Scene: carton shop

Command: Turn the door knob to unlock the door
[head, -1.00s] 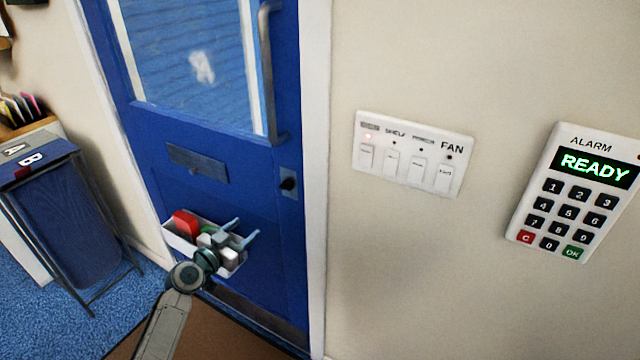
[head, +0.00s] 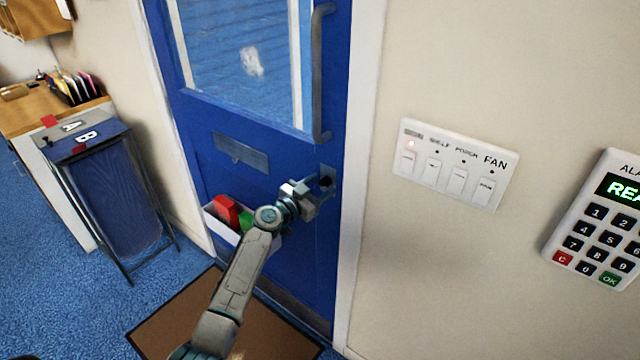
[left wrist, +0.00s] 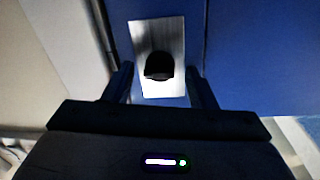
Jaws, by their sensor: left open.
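The blue door (head: 205,120) stands shut in the head view, with a glass pane above. Its small dark knob (head: 326,182) sits on a metal plate near the door's right edge. In the left wrist view the dark knob (left wrist: 159,66) shows on its bright plate (left wrist: 172,35). My left gripper (head: 318,190) is open at the knob, its two fingers on either side of it in the left wrist view (left wrist: 160,85). I cannot tell whether the fingers touch the knob. My right gripper is not in view.
A tray (head: 213,224) with red and green items is on the door's lower part, behind my left arm. A switch panel (head: 455,165) and an alarm keypad (head: 605,225) are on the right wall. A blue bin (head: 120,195) stands left.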

